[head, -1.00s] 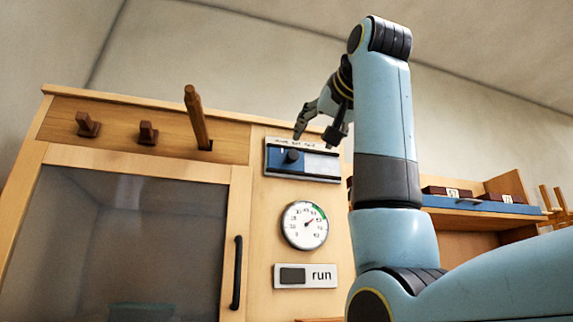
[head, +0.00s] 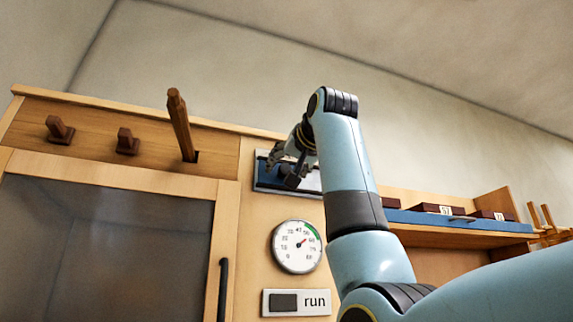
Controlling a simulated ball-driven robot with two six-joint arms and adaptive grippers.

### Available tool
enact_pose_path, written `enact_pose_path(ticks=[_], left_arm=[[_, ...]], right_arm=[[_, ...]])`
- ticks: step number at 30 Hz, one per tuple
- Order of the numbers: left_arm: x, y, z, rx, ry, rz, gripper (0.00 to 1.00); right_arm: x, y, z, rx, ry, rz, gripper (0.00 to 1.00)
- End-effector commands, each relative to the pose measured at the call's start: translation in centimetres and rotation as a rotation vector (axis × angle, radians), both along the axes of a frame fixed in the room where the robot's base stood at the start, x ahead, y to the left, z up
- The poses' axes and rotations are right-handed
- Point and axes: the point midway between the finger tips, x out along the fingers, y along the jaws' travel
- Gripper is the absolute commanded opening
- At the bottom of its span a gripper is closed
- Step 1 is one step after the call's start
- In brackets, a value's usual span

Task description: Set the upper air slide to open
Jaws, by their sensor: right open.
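A slide panel (head: 262,183), blue on its left and pale on its right, sits high on the wooden cabinet front above the round dial. Small lettering along its top edge is too small to read and now partly covered. My right gripper (head: 283,170) is open in front of this panel, its fingers pointing down and left. The gripper hides most of the middle of the panel, including its dark knob. I cannot tell whether the fingers touch the knob or the panel. My left gripper is not in view.
To the left are two small wooden knobs (head: 60,130), a tilted wooden lever (head: 181,125) and a glazed door (head: 105,250) with a black handle (head: 222,290). A blue shelf tray (head: 455,222) stands right.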

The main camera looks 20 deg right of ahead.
Motion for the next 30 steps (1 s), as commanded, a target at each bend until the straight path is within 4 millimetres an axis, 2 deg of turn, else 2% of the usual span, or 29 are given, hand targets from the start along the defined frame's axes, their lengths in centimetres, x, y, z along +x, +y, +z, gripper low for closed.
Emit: enact_pose_path(ticks=[3,9,21,30], left_arm=[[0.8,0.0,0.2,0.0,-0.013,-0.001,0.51],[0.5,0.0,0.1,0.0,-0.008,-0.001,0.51],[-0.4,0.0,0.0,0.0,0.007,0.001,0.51],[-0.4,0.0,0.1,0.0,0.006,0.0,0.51]], right_arm=[[0.4,0.0,0.0,0.0,0.0,0.0,0.52],[0.4,0.0,-0.1,0.0,0.0,0.0,0.52],[0.4,0.0,-0.1,0.0,0.0,0.0,0.01],[0.4,-0.1,-0.1,0.0,0.0,-0.001,0.0]])
